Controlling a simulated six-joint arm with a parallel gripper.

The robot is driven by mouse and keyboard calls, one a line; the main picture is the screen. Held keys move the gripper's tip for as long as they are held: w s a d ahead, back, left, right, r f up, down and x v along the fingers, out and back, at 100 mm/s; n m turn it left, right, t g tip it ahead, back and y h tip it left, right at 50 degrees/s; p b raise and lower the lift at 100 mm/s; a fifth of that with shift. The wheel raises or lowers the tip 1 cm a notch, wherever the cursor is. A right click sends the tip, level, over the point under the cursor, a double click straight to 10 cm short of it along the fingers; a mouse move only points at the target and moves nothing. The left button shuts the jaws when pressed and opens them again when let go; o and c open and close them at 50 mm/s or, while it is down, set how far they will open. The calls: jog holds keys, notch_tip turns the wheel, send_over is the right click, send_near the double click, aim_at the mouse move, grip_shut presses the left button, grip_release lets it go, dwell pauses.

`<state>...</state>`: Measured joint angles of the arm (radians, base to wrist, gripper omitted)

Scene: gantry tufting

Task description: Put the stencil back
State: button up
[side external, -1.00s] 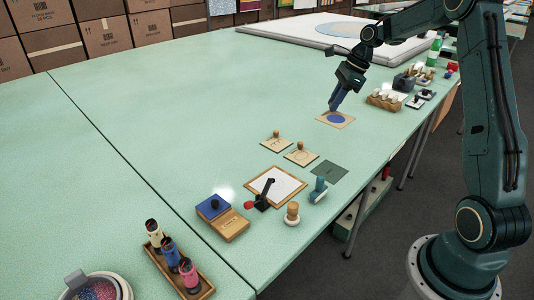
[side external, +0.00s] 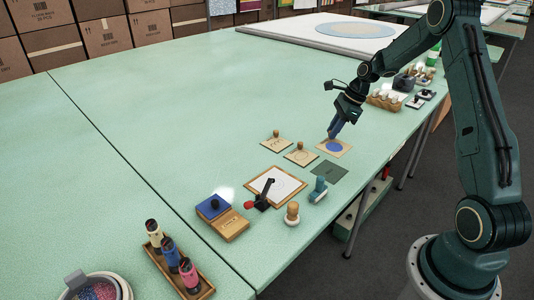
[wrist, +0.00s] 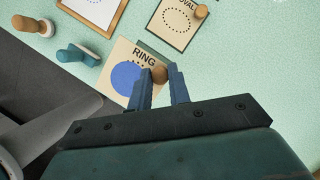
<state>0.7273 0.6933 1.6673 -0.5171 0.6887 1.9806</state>
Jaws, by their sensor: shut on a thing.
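My gripper (side external: 333,136) is shut on the wooden knob of the ring stencil (side external: 341,152), a tan square card with a blue disc. In the wrist view my gripper (wrist: 161,84) has the knob between its fingertips, and the ring stencil (wrist: 119,56) shows its word "RING". In the side view it is just beyond a dark green square (side external: 329,172) on the table. In the wrist view the stencil partly hides that square (wrist: 154,53). I cannot tell how high the stencil is above the table.
An oval stencil (side external: 299,158) and another knobbed stencil (side external: 275,145) lie left of the green square. A framed white sheet (side external: 285,187), a teal-handled stamp (side external: 318,190) and a wooden-knobbed tool (side external: 292,214) stand nearer. A wooden holder (side external: 383,103) stands behind.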

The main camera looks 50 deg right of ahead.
jog(key=shift+f, duration=4.8)
jog(key=shift+f, duration=0.15)
jog(key=o, duration=0.9)
jog(key=shift+c, duration=0.2)
jog(key=v, duration=1.2)
jog(key=shift+a+r, duration=0.1)
jog(key=shift+r, duration=0.15)
